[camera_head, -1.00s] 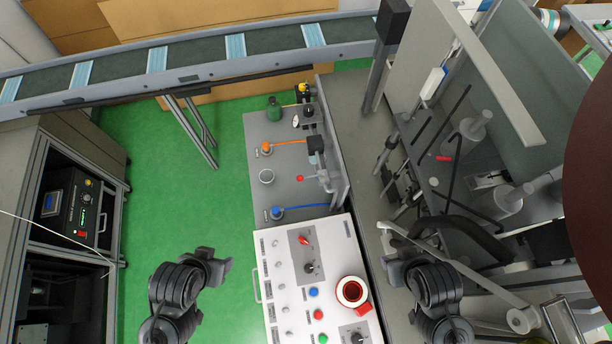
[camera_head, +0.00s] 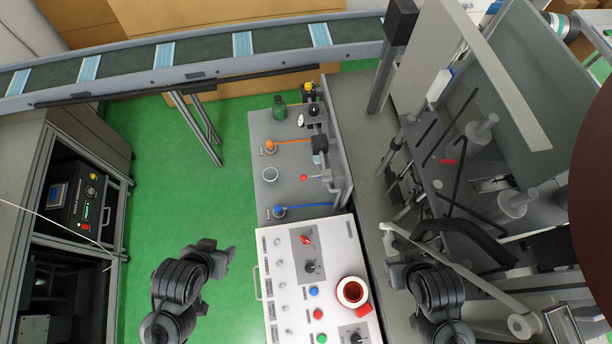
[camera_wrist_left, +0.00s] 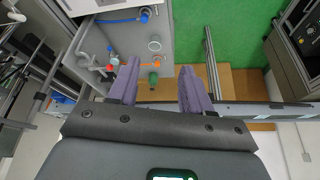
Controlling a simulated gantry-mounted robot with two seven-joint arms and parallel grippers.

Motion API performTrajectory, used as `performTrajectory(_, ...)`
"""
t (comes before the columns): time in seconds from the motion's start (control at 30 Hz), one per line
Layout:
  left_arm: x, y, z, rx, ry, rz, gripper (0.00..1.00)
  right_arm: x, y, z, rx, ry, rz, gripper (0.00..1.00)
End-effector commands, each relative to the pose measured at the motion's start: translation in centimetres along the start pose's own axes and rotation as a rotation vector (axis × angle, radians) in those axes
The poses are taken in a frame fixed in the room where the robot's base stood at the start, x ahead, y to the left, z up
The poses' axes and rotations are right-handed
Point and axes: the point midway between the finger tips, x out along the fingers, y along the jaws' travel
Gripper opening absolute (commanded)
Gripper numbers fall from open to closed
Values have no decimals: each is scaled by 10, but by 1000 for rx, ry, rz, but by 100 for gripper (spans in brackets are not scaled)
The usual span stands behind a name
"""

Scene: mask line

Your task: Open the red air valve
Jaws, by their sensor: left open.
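A small red knob (camera_head: 304,178), which looks like the red air valve, sits on a thin stem beside the pipework on the grey panel (camera_head: 262,202). It also shows in the left wrist view (camera_wrist_left: 116,61), close to the left-hand finger in the picture. My left gripper (camera_head: 224,262) is left of the white control box and short of the panel, apart from the knob. In the left wrist view its two purple fingers (camera_wrist_left: 159,68) are spread with nothing between them. My right gripper (camera_head: 393,272) is right of the control box; its fingers cannot be made out.
A conveyor (camera_head: 205,51) runs behind. Green floor lies open at left.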

Motion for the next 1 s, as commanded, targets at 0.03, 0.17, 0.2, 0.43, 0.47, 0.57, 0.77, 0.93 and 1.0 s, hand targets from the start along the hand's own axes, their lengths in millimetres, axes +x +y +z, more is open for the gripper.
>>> performTrajectory(0.03, 1, 1, -11, -7, 60, 4, 49, 0, 0, 0, 1, 0, -1, 43)
performTrajectory(0.17, 18, 14, -39, -20, 237, 41, 49, 0, -1, 0, 4, 1, -3, 43)
performTrajectory(0.2, 25, 23, -46, -16, 295, 66, 49, 0, -1, 0, 4, 1, -3, 43)
performTrajectory(0.43, 83, 104, -76, 56, 649, 314, 49, 22, -3, 6, 8, 3, -6, 43)
performTrajectory(0.47, 91, 116, -78, 71, 694, 357, 49, 28, -3, 8, 8, 3, -6, 43)
performTrajectory(0.57, 116, 154, -80, 126, 838, 513, 49, 50, -4, 15, 8, 3, -6, 43)
performTrajectory(0.77, 187, 192, -60, 280, 1046, 855, 49, 112, -6, 35, 6, 2, -5, 43)
performTrajectory(0.93, 261, 160, -54, 451, 1088, 1012, 49, 169, -7, 54, 1, -3, 0, 43)
performTrajectory(1.0, 288, 138, -62, 525, 1077, 1004, 49, 187, -7, 60, 0, -3, 1, 43)
